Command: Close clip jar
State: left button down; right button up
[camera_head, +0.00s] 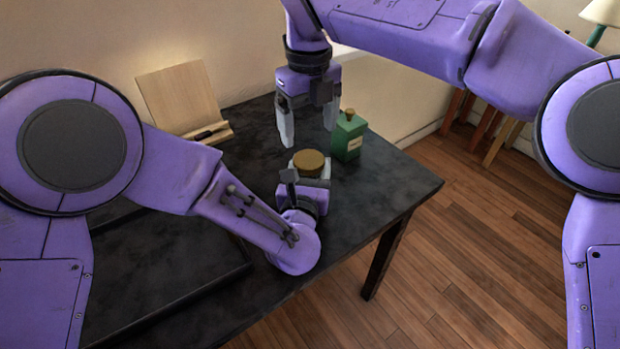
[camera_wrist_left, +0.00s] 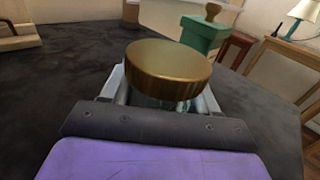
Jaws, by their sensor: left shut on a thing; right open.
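The clip jar stands upright on the black table, and its round brown-gold lid (camera_head: 308,162) shows in the head view. The lid (camera_wrist_left: 167,71) also fills the middle of the left wrist view, and a little clear glass shows below it. My left gripper (camera_head: 309,172) is shut on the jar from the near side, just under the lid. Its fingers lie on both sides of the jar, and most of the jar body is hidden. My right gripper (camera_head: 308,118) is open and empty, pointing down above and just behind the lid. The clip cannot be made out.
A green bottle (camera_head: 348,137) with a stopper stands close to the right of the jar; it also shows in the left wrist view (camera_wrist_left: 205,34). A wooden stand (camera_head: 180,97) is at the back left. The black table (camera_head: 385,185) is clear to the right.

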aim_at(309, 158)
jog(key=shift+s+a+r+n, duration=0.1)
jog(key=shift+r+n, duration=0.3)
jog(key=shift+r, duration=0.35)
jog(key=shift+f, duration=0.1)
notch_tip(309, 158, down, 8)
jog(key=shift+r, duration=0.1)
jog(key=c, duration=1.1)
jog(key=o, duration=1.2)
